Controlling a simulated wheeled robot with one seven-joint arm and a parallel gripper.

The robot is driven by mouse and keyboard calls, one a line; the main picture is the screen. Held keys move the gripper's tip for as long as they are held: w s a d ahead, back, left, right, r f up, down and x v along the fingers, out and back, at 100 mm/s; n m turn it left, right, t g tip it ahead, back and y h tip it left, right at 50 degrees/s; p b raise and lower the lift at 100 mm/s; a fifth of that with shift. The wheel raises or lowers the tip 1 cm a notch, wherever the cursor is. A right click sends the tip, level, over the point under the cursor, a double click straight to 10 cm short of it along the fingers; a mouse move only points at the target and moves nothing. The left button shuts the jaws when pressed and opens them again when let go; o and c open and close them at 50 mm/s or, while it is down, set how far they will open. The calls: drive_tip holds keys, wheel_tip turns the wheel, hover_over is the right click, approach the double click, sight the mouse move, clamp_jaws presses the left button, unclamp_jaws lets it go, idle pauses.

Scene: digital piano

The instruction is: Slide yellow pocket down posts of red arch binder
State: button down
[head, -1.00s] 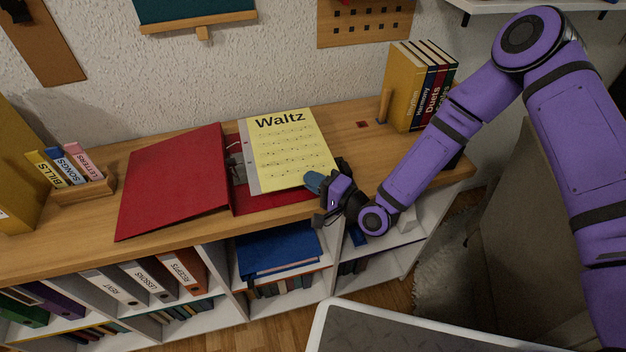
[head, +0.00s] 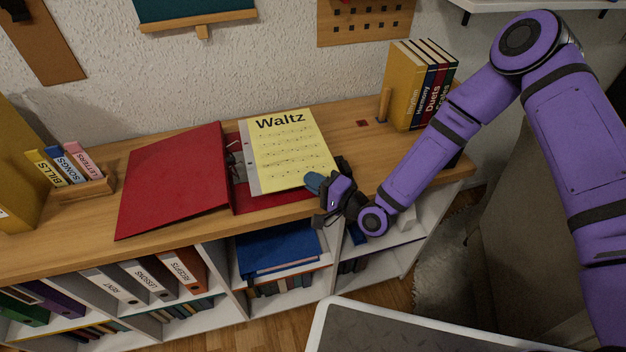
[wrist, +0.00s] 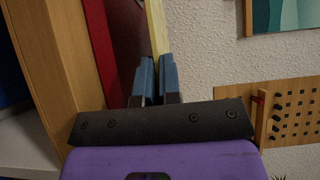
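The red arch binder (head: 178,180) lies open on the wooden top, its cover at the left and its metal arch posts (head: 234,160) near the middle. The yellow pocket (head: 290,155), titled "Waltz", is over the binder's right side, with its grey punched strip (head: 246,158) beside the posts. Whether the posts pass through its holes is too small to tell. My gripper (head: 313,183) is at the pocket's near right edge. In the wrist view, the blue fingertips (wrist: 156,76) are closed about the pocket's thin yellow edge (wrist: 157,28).
A rack of small labelled binders (head: 82,188) stands at the left. Upright books (head: 415,90) and a wooden peg (head: 384,104) stand at the back right. Shelves with binders are below the top. Bare wood lies right of the pocket.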

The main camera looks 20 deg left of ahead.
drive_tip(key=c, duration=1.2)
unclamp_jaws()
drive_tip(key=shift+d, duration=0.1)
drive_tip(key=v, duration=1)
drive_tip(key=shift+s+d, duration=0.2)
drive_tip(key=shift+d, duration=0.05)
